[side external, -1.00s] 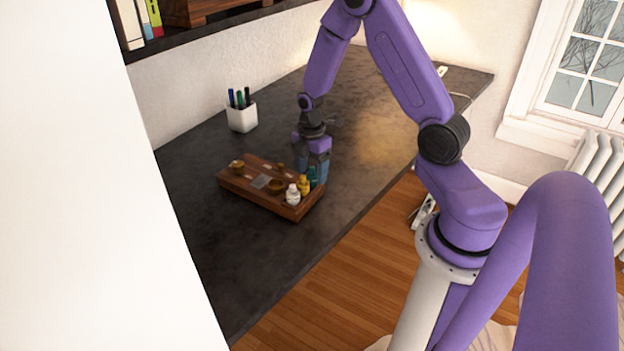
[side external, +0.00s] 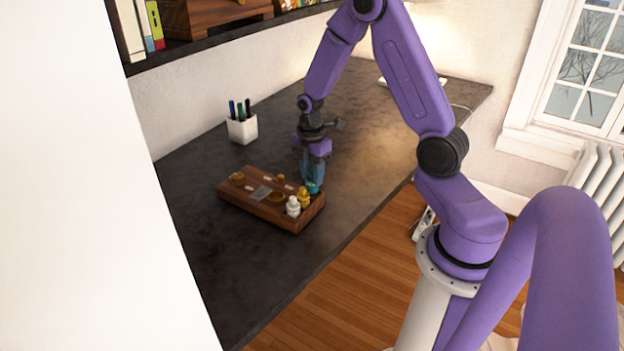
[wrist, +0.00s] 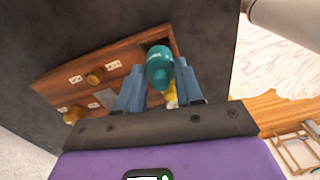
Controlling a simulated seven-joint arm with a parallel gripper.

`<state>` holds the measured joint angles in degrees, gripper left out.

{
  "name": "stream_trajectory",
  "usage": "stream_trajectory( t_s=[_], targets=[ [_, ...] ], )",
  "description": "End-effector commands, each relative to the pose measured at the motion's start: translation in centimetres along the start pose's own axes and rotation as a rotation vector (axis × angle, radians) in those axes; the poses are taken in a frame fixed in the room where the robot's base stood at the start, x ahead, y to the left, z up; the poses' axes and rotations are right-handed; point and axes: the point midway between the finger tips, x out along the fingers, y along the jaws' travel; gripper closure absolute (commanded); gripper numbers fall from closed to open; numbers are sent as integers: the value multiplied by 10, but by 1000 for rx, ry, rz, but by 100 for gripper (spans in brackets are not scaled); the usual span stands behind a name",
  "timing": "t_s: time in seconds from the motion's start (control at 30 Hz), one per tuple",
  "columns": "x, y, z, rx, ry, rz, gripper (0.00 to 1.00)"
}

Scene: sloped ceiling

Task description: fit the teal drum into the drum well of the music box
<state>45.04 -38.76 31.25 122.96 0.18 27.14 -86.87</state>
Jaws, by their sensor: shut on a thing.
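The music box is a long wooden tray (side external: 240,199) on the dark desk, and it also shows in the wrist view (wrist: 60,80). The teal drum (wrist: 159,66) is between my gripper's blue fingers at the box's end; it shows small in the side view (side external: 312,187). My gripper (side external: 313,180) points down over the right back corner of the box and is shut on the teal drum. A white drum (side external: 293,207) and a yellow drum (side external: 303,197) stand at the box's right end. I cannot tell which opening is the drum well, or whether the drum touches the box.
Brass-coloured round parts (side external: 238,178) sit on the box. A white pen cup (side external: 242,128) stands by the wall behind it. The desk (side external: 375,120) is bare to the right and in front. A shelf (side external: 200,45) hangs above.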

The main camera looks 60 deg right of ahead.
Motion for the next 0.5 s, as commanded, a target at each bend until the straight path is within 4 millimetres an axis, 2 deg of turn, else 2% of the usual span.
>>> stream_trajectory(
  t_s=[0.27, 0.5],
  targets=[
    [-33, -24, -4, -1, 0, 4, 96],
    [-66, -53, -8, -1, 0, 5, 96]
  ],
)
